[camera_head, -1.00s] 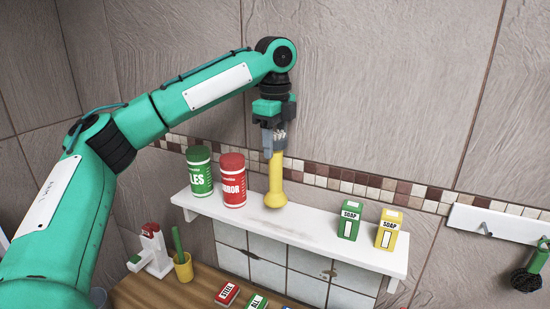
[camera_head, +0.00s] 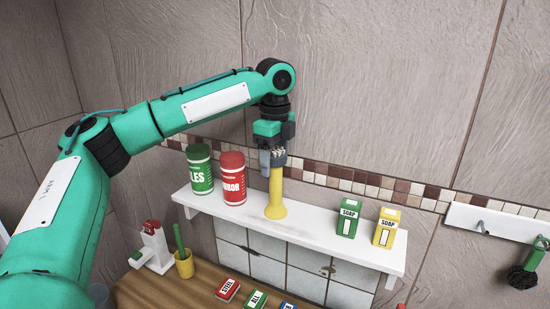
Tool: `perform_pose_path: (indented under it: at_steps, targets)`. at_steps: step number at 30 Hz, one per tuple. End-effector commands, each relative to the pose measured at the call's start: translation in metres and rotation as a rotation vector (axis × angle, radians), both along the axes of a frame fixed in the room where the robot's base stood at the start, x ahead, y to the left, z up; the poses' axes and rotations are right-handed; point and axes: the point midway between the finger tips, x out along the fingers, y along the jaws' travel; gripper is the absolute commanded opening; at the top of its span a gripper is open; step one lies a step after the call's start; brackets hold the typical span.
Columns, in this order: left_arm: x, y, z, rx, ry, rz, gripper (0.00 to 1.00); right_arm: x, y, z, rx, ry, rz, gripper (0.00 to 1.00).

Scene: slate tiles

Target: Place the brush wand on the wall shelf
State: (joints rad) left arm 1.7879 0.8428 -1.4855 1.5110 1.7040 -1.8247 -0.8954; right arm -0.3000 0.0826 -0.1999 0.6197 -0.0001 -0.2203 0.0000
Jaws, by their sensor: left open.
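The yellow brush wand (camera_head: 276,196) stands upright on the white wall shelf (camera_head: 318,239), its flared end down and seemingly touching the shelf top. It is right of the red canister. My left gripper (camera_head: 272,161) is pointing down at the wand's upper end, with its jaws open around or right beside it. The gripper hides the wand's top. My right gripper is not in view.
A green canister (camera_head: 200,170) and a red canister (camera_head: 232,179) stand left of the wand. Green (camera_head: 348,218) and yellow (camera_head: 386,228) soap boxes stand at the shelf's right. A hook rail (camera_head: 495,221) is farther right. The shelf between wand and boxes is clear.

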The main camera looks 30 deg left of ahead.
Motion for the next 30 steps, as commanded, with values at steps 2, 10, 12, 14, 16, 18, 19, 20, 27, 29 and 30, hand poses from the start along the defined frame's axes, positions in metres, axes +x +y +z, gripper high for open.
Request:
perform_pose_path:
  at_steps: [2, 10, 12, 14, 16, 18, 19, 20, 27, 29, 30]
  targets:
    - [0.000, 0.000, 0.000, 0.000, 0.000, 0.000, 0.67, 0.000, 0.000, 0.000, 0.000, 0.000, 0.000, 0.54]
    - [0.000, -0.001, 0.024, -0.003, -0.003, 0.000, 0.67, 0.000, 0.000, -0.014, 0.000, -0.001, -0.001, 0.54]
    - [0.001, -0.001, 0.040, -0.003, -0.005, -0.001, 0.67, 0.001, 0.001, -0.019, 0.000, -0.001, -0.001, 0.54]
    - [0.001, -0.001, 0.056, -0.003, -0.005, 0.000, 0.67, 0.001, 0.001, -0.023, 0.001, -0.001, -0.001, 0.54]
    - [0.000, -0.001, 0.075, -0.001, -0.005, -0.001, 0.67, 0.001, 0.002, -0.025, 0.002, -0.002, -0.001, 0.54]
    - [0.000, 0.000, 0.089, 0.001, -0.004, 0.002, 0.67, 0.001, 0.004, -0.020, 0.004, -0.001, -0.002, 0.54]
    - [0.000, 0.000, 0.092, 0.001, -0.002, 0.001, 0.67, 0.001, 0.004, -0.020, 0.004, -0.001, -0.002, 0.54]
    - [0.000, 0.000, 0.097, 0.001, -0.003, 0.001, 0.67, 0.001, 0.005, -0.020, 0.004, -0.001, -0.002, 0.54]
    - [0.000, 0.000, 0.119, 0.001, -0.001, 0.000, 0.67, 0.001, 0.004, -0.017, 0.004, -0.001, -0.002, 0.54]
    - [0.000, 0.000, 0.121, 0.000, 0.000, 0.001, 0.67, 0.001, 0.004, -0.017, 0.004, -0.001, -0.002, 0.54]
    - [0.000, 0.000, 0.122, 0.000, 0.000, 0.001, 0.67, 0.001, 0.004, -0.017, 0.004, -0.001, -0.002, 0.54]
